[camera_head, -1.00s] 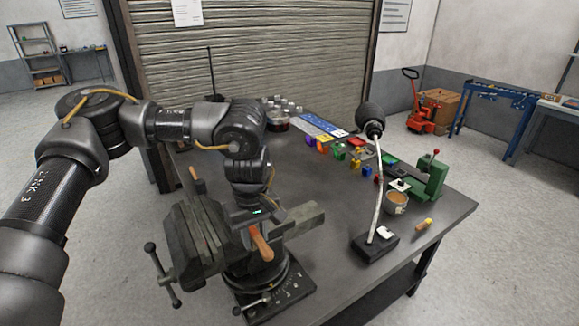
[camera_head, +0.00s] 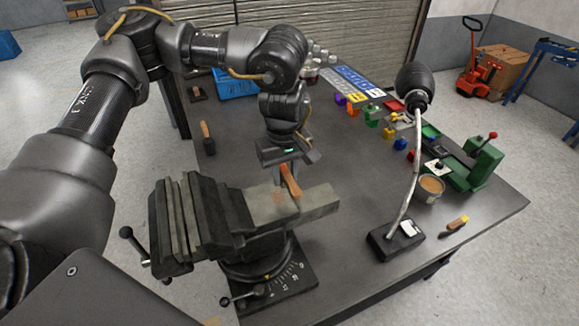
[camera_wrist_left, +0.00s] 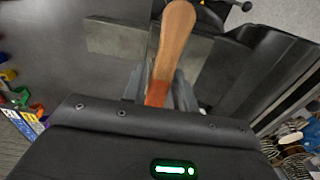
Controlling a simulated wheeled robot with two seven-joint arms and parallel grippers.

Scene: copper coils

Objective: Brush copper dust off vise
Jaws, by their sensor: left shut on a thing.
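The dark grey vise (camera_head: 212,212) stands on a round swivel base near the front of the workbench. Its flat bare-metal rear part (camera_head: 318,203) extends right, with a faint copper-brown patch (camera_head: 278,199) on top. My left gripper (camera_head: 283,168) is just behind and above this part, shut on a brush with an orange-brown wooden handle (camera_head: 290,181). In the left wrist view the brush handle (camera_wrist_left: 175,45) sticks out from between the fingers (camera_wrist_left: 160,92), in front of the vise (camera_wrist_left: 255,70). The bristles are hidden, so I cannot tell whether they touch the vise. My right gripper is out of view.
A desk lamp (camera_head: 414,165) stands right of the vise. A wooden-handled tool (camera_head: 206,136) lies behind the vise. The workbench (camera_head: 345,245) is bare between vise and lamp.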

